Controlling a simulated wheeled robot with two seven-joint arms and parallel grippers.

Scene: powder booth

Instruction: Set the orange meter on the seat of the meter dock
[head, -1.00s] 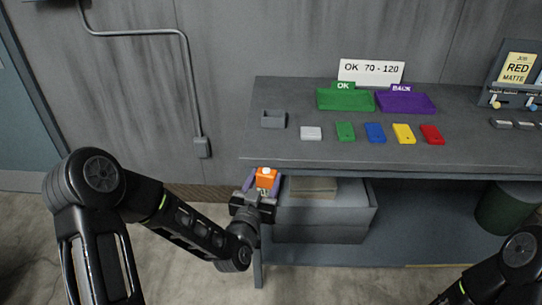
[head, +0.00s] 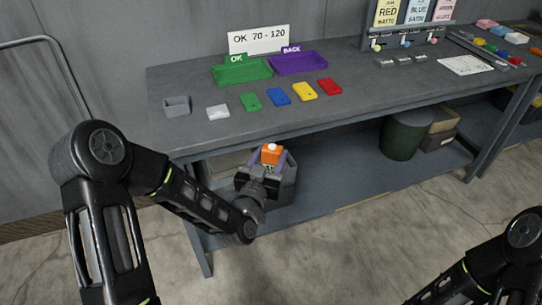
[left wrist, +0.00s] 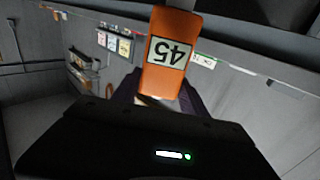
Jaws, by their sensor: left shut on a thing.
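The orange meter (head: 271,154) is held in my left gripper (head: 268,164), in front of the bench and below its top's front edge in the head view. In the left wrist view the meter (left wrist: 170,55) stands out from between the fingers, with a white label reading 45 upside down. A small grey open-topped block (head: 177,106) at the left end of the bench top looks like the meter dock; it appears empty, and the held meter is apart from it. My right arm shows at the lower right of the head view, but its gripper is out of frame.
The bench top (head: 180,140) holds white, green, blue, yellow and red plates in a row. Behind them are a green OK tray (head: 243,73) and a purple BACK tray (head: 299,65). A dark green bin (head: 406,135) stands on the lower shelf.

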